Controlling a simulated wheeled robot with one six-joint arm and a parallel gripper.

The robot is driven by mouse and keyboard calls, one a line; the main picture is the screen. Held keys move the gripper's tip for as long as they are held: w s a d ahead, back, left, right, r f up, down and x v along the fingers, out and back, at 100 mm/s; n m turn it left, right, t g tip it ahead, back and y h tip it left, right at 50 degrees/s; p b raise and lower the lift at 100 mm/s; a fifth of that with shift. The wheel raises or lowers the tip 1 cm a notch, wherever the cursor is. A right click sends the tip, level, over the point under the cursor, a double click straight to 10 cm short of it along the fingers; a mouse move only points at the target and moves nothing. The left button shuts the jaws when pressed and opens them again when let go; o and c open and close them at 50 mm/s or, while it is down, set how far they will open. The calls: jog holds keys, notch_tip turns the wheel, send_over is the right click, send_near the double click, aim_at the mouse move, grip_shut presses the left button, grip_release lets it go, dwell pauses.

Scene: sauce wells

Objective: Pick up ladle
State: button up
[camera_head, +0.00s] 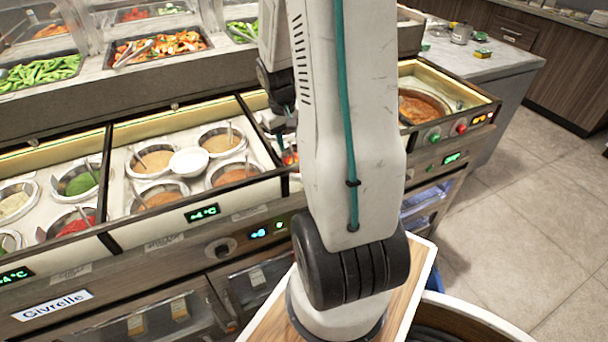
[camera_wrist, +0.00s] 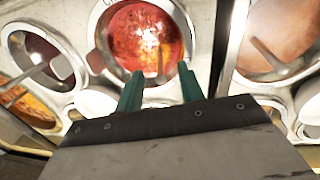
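In the wrist view my gripper (camera_wrist: 161,72) points at a round metal well of red sauce (camera_wrist: 140,30). Its two green fingers are apart, with a visible gap between them. A thin pale piece, perhaps a ladle handle (camera_wrist: 160,58), shows near the fingertips; I cannot tell whether it touches them. Other ladle handles stick out of the dark well on the left (camera_wrist: 36,70) and the tan well on the right (camera_wrist: 268,55). In the head view my gripper (camera_head: 281,138) is low over the counter, partly hidden by my arm, beside a bit of red sauce (camera_head: 289,157).
Several sauce wells with handles sit in the cooled counter (camera_head: 130,238), around a white bowl (camera_head: 189,161). Food trays (camera_head: 160,47) stand on the raised shelf behind. A lit well of brown sauce (camera_head: 422,106) is on the right. Open tiled floor (camera_head: 530,220) lies further right.

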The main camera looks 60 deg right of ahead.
jog(key=shift+f, duration=0.75)
grip_shut()
notch_tip(320, 180, up, 10)
